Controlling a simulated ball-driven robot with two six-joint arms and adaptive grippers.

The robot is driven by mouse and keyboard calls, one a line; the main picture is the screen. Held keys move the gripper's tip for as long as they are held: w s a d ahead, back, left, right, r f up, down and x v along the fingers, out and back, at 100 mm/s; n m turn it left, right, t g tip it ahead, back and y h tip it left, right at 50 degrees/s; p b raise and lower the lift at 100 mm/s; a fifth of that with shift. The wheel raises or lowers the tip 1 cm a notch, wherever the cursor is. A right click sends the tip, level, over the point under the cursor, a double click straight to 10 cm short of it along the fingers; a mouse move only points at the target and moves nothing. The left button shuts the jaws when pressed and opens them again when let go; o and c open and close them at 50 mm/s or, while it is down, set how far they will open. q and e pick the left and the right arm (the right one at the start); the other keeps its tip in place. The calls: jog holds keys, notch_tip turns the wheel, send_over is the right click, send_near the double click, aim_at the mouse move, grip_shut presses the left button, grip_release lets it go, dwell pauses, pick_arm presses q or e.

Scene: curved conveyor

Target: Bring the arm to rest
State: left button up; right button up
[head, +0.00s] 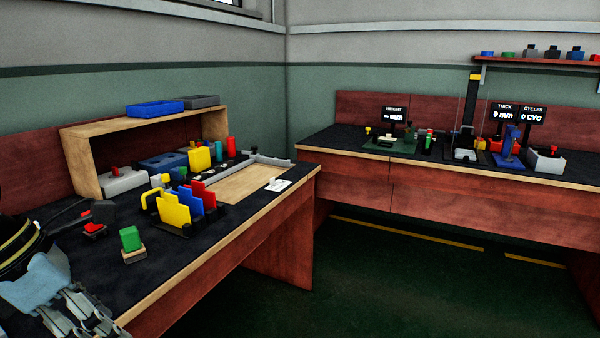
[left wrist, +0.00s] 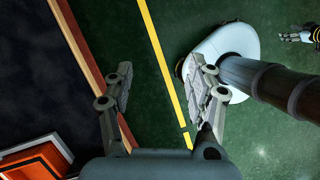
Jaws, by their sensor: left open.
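My left gripper (head: 82,314) is at the lower left of the head view, over the near end of the left bench (head: 190,262), and is cut off by the frame's edge. In the left wrist view its two fingers stand wide apart, and my left gripper (left wrist: 163,95) is open with nothing between them. Below it are the bench edge and the green floor. What seems to be my right gripper (left wrist: 298,37) shows small at the top right of the left wrist view; its jaws are too small to read. It is not in the head view.
On the left bench are a green block (head: 130,239) on a small base, a rack with yellow, blue and red plates (head: 175,210), a red-knobbed item (head: 95,229) and a wooden shelf (head: 80,160). An orange box (left wrist: 35,160) lies near the gripper. The floor (head: 350,290) between benches is clear.

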pick_arm(q)
jog(key=s+d+f+n+h, duration=0.4)
jog(key=d+f+n+h, duration=0.3)
jog(key=d+f+h, duration=0.3)
notch_tip(320, 180, down, 8)
jog(key=w+n+t+y, duration=0.1)
jog(key=n+t, duration=0.5)
jog(key=n, duration=0.5)
jog(key=s+a+f+n+t+y, duration=0.3)
jog(key=a+f+n+y, duration=0.35)
jog(key=f+n, duration=0.45)
jog(key=s+a+f+n+g+y, duration=0.3)
jog(key=s+f+n, duration=0.2)
jog(key=s+f, duration=0.3)
jog(key=s+a+f+n+g+y, duration=0.3)
jog(key=s+f+n, duration=0.3)
jog(key=s, duration=0.6)
notch_tip(320, 180, down, 2)
jog(key=shift+s+f, duration=0.15)
jog(key=shift+f, duration=0.05)
jog(key=s+f+n+g, duration=0.1)
jog(key=s, duration=0.2)
jog(key=s+n+g, duration=0.2)
jog(key=s, duration=0.2)
jog(key=s+f+n+g+y, duration=0.1)
jog(key=s+g, duration=0.1)
jog(key=s, duration=0.1)
jog(key=shift+s+a+f, duration=0.3)
jog(key=shift+a, duration=0.1)
jog(key=shift+c, duration=0.2)
